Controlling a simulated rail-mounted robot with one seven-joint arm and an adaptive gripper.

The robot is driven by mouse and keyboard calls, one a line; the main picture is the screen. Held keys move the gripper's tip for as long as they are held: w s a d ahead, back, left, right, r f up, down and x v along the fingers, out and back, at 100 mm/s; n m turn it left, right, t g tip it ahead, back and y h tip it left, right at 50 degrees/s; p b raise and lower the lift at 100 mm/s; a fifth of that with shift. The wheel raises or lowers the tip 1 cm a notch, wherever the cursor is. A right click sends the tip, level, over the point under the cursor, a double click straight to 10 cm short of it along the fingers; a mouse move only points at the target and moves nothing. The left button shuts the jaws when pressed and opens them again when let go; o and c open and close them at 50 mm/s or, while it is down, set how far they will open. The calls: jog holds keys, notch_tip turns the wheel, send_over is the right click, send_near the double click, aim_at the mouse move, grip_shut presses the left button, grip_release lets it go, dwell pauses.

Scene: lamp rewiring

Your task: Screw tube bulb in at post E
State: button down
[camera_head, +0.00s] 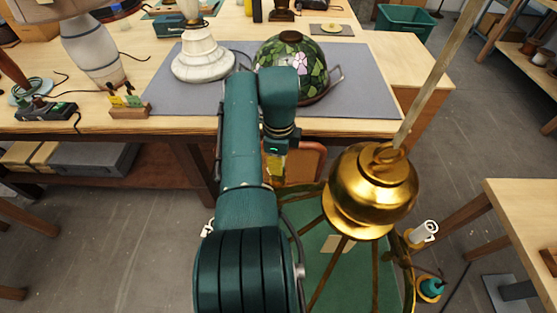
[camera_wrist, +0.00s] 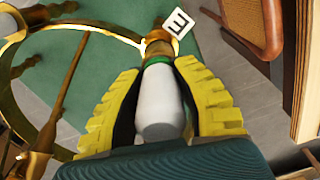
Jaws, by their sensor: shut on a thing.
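In the wrist view my gripper (camera_wrist: 158,70) has its yellow fingers shut on the white tube bulb (camera_wrist: 158,110), one finger on each side. The bulb's far end, with a green collar (camera_wrist: 158,60), meets the brass post E (camera_wrist: 158,45), marked by a white tag with an E (camera_wrist: 180,24). The bulb looks in line with the post; how deep it sits cannot be told. In the head view my gripper (camera_head: 275,165) is small beyond my arm, near the far side of the brass lamp frame (camera_head: 372,195); bulb and post are not clear there.
A white curled bulb (camera_head: 424,233) and a teal-topped post (camera_head: 431,288) stand on the frame's right side. A workbench (camera_head: 375,127) with a grey mat (camera_head: 360,85) and green glass shade (camera_head: 290,60) lies beyond. A chair (camera_wrist: 252,22) is close to post E.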

jog(key=m, duration=0.3)
jog(key=shift+m, duration=0.4)
jog(key=m, duration=0.3)
jog(key=shift+f+m, duration=0.1)
jog(key=shift+m, duration=0.2)
jog(key=shift+c, duration=1.8)
grip_release()
